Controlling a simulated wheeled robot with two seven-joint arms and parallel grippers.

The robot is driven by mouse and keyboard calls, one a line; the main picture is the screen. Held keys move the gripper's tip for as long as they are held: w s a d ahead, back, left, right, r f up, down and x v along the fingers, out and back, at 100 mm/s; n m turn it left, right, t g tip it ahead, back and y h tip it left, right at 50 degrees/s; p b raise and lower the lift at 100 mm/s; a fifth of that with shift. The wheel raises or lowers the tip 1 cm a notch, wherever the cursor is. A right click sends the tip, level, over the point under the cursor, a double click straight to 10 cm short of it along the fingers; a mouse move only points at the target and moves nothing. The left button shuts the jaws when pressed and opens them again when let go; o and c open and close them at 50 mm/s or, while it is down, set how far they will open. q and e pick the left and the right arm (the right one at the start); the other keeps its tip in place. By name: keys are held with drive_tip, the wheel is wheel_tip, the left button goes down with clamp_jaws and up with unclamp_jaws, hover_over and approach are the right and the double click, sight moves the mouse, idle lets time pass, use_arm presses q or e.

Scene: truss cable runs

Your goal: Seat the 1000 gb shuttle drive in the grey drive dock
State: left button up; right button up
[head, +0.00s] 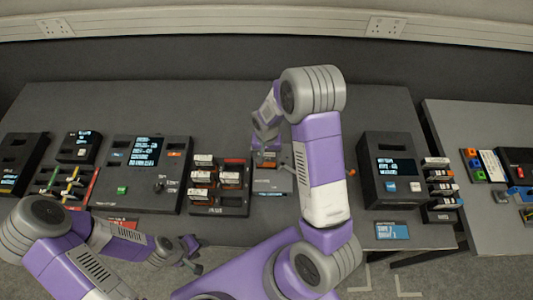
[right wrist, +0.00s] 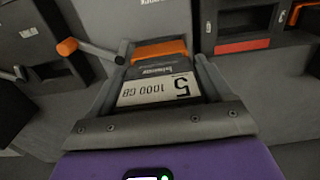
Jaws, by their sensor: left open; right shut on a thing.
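My right gripper (head: 266,148) is shut on the shuttle drive (right wrist: 158,88), whose white label reads "5" and "1000 GB" in the right wrist view. An orange band (right wrist: 158,50) shows at the drive's far end. The gripper's fingers (right wrist: 160,95) lie along both sides of it. The grey drive dock (head: 272,182) is under and beside this gripper in the head view, partly hidden by my right arm. I cannot tell whether the drive is inside a slot. My left gripper (head: 193,256) is open and empty at the table's front edge.
A rack (head: 205,210) with several labelled drives stands just left of the dock. An orange-tipped lever (right wrist: 90,48) stands close to the held drive. Black consoles with screens (head: 143,150) (head: 392,165) flank the area. A blue card (head: 392,230) lies at front right.

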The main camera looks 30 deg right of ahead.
sight(267, 163)
drive_tip(key=shift+f+b, duration=0.6)
drive_tip(key=shift+b, duration=0.1)
idle(1.1)
drive_tip(key=shift+s+a+f+b, duration=0.1)
drive_tip(key=shift+s+f+b, duration=0.15)
drive_tip(key=shift+f+b, duration=0.15)
idle(0.4)
drive_tip(key=shift+f, duration=0.1)
drive_tip(key=shift+s+a+f+b, duration=0.1)
drive_tip(key=shift+s+f+b, duration=0.15)
drive_tip(key=shift+b, duration=0.2)
drive_tip(key=shift+s+f+b, duration=0.15)
drive_tip(key=shift+f+b, duration=0.4)
idle(0.3)
drive_tip(key=o, duration=1.2)
drive_tip(key=shift+w+r, duration=0.1)
drive_tip(key=shift+w, duration=0.1)
drive_tip(key=shift+r, duration=0.1)
